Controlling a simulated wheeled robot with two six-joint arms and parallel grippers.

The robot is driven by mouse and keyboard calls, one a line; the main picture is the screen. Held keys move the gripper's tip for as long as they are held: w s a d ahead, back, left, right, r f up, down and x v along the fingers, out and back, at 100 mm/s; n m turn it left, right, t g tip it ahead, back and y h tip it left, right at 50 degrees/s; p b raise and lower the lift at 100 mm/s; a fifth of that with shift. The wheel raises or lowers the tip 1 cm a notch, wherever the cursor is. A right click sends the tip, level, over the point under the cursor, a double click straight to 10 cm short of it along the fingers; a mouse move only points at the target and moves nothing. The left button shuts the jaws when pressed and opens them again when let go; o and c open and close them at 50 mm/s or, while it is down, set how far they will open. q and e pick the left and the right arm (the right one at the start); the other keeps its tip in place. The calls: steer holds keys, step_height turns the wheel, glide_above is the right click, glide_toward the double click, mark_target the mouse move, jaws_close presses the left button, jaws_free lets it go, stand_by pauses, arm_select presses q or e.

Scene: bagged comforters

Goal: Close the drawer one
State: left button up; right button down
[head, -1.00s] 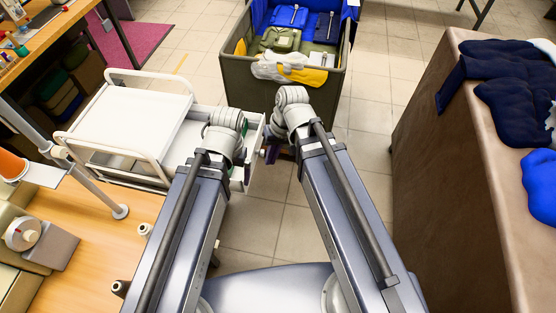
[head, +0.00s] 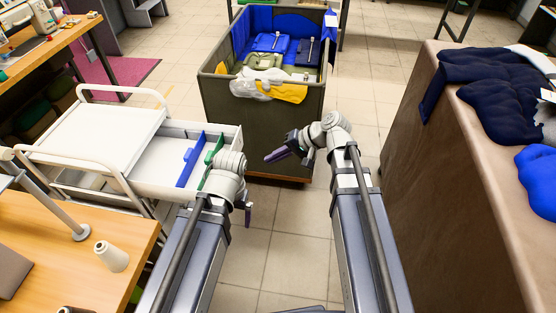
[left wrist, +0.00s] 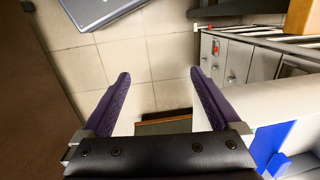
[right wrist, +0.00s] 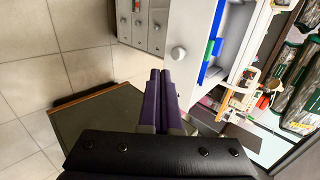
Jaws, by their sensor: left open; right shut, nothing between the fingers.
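The white cart (head: 95,135) stands at the left in the head view. Its drawer (head: 165,160) is pulled out to the right and holds a blue divider (head: 190,162) and a green divider (head: 212,150). My left gripper (head: 248,190) is open and empty, beside the drawer's near right corner. In the left wrist view, its spread fingers (left wrist: 160,75) have the drawer's wall (left wrist: 270,103) to their right. My right gripper (head: 276,155) is shut and empty, right of the drawer's end and apart from it.
A large bin (head: 262,130) with blue and green bags stands beyond my right gripper. A wooden table (head: 85,265) with a thread cone (head: 112,256) is at the near left. A brown block (head: 460,190) bearing dark comforters stands at the right. Tiled floor lies between.

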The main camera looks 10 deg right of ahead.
arm_select(q)
steer(key=shift+f+b, duration=1.15)
steer(key=shift+f, duration=0.6)
arm_select(e)
steer(key=w+a+f, duration=0.2)
steer(key=a+f, duration=0.1)
steer(key=a, duration=0.4)
steer(key=shift+w+a+f, duration=0.2)
steer(key=shift+f, duration=0.05)
steer(key=shift+a, duration=0.1)
